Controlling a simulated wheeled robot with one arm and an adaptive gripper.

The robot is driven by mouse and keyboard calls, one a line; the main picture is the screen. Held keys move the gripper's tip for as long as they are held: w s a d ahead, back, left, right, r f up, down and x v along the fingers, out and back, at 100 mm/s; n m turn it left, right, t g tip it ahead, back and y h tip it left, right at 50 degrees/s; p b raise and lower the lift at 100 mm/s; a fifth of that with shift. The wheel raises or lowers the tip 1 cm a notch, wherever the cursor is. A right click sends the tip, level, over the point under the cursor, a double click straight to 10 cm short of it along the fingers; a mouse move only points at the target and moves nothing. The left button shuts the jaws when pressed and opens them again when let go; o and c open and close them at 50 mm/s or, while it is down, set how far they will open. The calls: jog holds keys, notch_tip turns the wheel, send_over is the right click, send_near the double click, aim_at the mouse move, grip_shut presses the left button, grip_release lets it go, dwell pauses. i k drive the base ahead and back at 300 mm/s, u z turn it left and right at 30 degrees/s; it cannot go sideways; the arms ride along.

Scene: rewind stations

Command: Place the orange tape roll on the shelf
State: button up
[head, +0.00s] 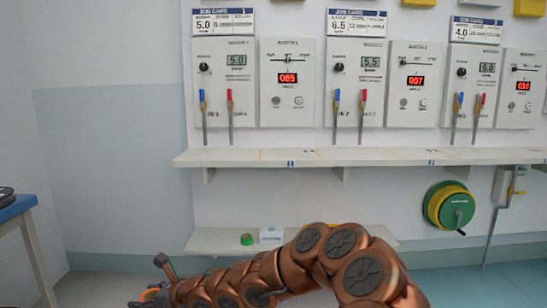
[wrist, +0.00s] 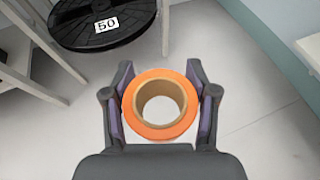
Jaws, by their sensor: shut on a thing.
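My gripper (wrist: 160,100) is shut on the orange tape roll (wrist: 140,130), with a finger against each side of it. The roll has a brown cardboard core, and its hole faces the wrist camera. In the head view my gripper (head: 148,292) is low at the bottom left, with a bit of the orange tape roll (head: 150,296) showing. Two shelves are on the wall: a long upper shelf (head: 250,157) below the panels and a short lower shelf (head: 215,240). The gripper is left of the lower shelf and apart from it. My arm hides part of the lower shelf.
A green tape roll (head: 247,239) and a small white box (head: 271,235) stand on the lower shelf. A blue-topped table (head: 18,207) is at the left. A black disc marked 50 (wrist: 85,30) lies beyond the gripper. A green-yellow reel (head: 450,207) hangs at the right.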

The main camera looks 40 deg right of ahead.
aim_at(282, 155)
jog(key=u, duration=0.4)
jog(key=i, duration=1.65)
jog(key=z, duration=0.7)
